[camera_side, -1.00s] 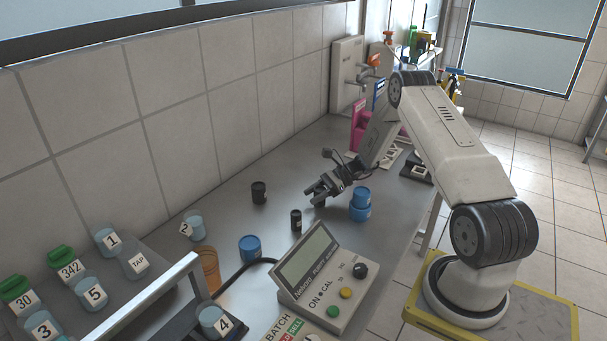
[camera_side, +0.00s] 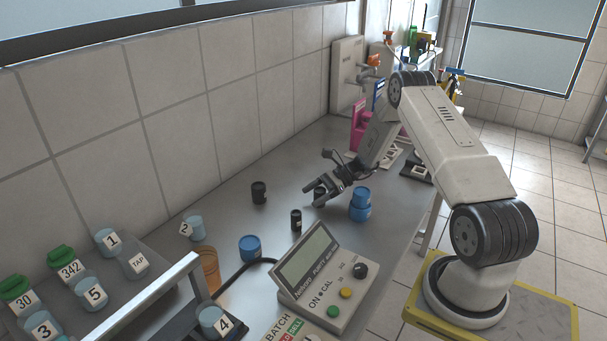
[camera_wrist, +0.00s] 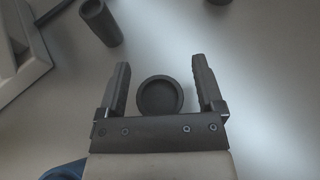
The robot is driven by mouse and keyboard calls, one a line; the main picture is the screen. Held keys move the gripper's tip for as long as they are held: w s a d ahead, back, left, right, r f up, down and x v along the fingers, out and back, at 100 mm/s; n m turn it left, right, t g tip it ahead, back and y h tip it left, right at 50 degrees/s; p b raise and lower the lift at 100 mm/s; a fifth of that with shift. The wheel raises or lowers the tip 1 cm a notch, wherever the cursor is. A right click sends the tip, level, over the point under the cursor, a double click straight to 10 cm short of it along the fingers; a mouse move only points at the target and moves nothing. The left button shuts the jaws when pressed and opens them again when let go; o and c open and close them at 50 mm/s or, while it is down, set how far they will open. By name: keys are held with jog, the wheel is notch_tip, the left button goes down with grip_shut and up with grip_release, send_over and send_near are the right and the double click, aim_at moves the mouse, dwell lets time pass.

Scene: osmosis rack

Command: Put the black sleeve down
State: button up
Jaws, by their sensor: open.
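A short round black sleeve (camera_wrist: 160,97) stands upright on the bench between my gripper's fingers, its hollow top facing the wrist camera. In the side view the sleeve (camera_side: 319,193) is partly hidden by the fingers. My gripper (camera_wrist: 160,66) is open, with a visible gap between each finger and the sleeve. In the side view my gripper (camera_side: 318,198) is low over the bench, left of the blue stacked containers.
A slim black cylinder (camera_side: 296,219) stands nearby, also in the wrist view (camera_wrist: 100,22). Another black piece (camera_side: 258,192) is near the wall. Blue stacked containers (camera_side: 360,205) stand close on the right. The meter (camera_side: 318,278) is in front.

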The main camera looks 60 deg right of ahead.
jog(key=v, duration=1.2)
jog(key=shift+w+a+r, duration=0.1)
dwell(0.4)
jog(key=s+a+r+n+g+h, duration=0.1)
jog(key=a+r+n+g+h, duration=0.1)
jog(key=a+n, duration=0.3)
jog(key=s+a+r+n+g+h, duration=0.1)
jog(key=a+n, duration=0.4)
jog(key=a, duration=0.6)
jog(key=s+a+r+n+g+h, duration=0.1)
jog(key=a+n+g+h, duration=0.3)
jog(key=a, duration=0.4)
jog(key=shift+s+a+r+n+g+h, duration=0.15)
jog(key=shift+r+n+g+h, duration=0.25)
jog(key=shift+r+n+h, duration=0.5)
jog(key=s+a+r+n+t+h, duration=0.2)
jog(key=s+a+n, duration=0.3)
jog(key=a+n, duration=0.2)
jog(key=shift+r+n+t, duration=0.15)
jog(key=shift+n+t, duration=0.25)
jog(key=shift+n, duration=0.6)
jog(key=shift+o, duration=0.3)
jog(key=shift+s+a, duration=0.1)
jog(key=shift+a, duration=0.05)
jog(key=shift+o, duration=0.7)
